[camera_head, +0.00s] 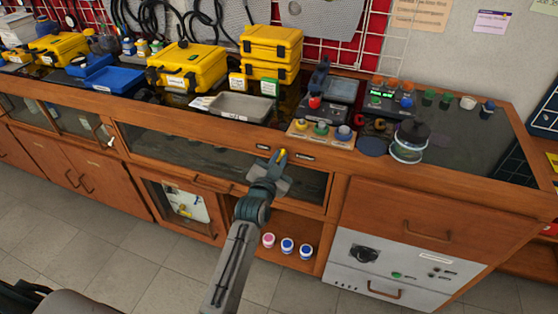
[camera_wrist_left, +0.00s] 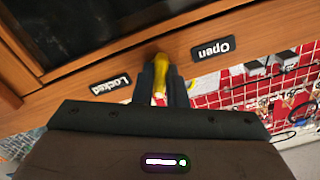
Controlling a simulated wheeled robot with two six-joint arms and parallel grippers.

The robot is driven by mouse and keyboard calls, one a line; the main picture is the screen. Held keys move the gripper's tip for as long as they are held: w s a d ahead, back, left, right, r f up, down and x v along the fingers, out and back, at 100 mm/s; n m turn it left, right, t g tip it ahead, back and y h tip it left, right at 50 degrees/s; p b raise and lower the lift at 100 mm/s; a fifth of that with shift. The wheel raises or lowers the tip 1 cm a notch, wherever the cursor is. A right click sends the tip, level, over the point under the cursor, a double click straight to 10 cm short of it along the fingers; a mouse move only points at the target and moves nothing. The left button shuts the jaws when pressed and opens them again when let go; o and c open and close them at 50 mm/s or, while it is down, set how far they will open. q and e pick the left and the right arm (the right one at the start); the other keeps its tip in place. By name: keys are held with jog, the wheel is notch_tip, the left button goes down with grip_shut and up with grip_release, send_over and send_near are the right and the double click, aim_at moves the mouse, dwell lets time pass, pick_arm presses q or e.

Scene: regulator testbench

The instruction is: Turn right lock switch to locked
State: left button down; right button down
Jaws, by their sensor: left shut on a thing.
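The lock switch is a yellow lever on the wooden front edge of the bench, seen in the left wrist view (camera_wrist_left: 161,66) and at my fingertips in the head view (camera_head: 283,153). My left gripper (camera_head: 281,156) is closed around it; in the left wrist view the dark fingers (camera_wrist_left: 161,80) stand on both sides of it. My right gripper is not in view.
Above the switch, a wooden board (camera_head: 297,131) with colored knobs and a grey tray (camera_head: 239,107) stand on the dark bench top. Below are an open shelf with several small jars (camera_head: 287,245) and a glass-fronted drawer (camera_head: 215,162). A grey control panel (camera_head: 390,268) is at lower right.

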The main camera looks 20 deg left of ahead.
pick_arm(q)
jog(key=shift+m, duration=1.7)
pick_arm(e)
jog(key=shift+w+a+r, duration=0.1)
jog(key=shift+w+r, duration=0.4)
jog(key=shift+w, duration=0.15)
pick_arm(q)
jog(key=shift+m, duration=0.3)
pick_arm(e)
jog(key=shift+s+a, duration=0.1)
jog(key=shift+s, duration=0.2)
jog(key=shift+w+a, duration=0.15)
pick_arm(q)
jog(key=c, duration=1.5)
grip_release()
jog(key=shift+o, duration=0.2)
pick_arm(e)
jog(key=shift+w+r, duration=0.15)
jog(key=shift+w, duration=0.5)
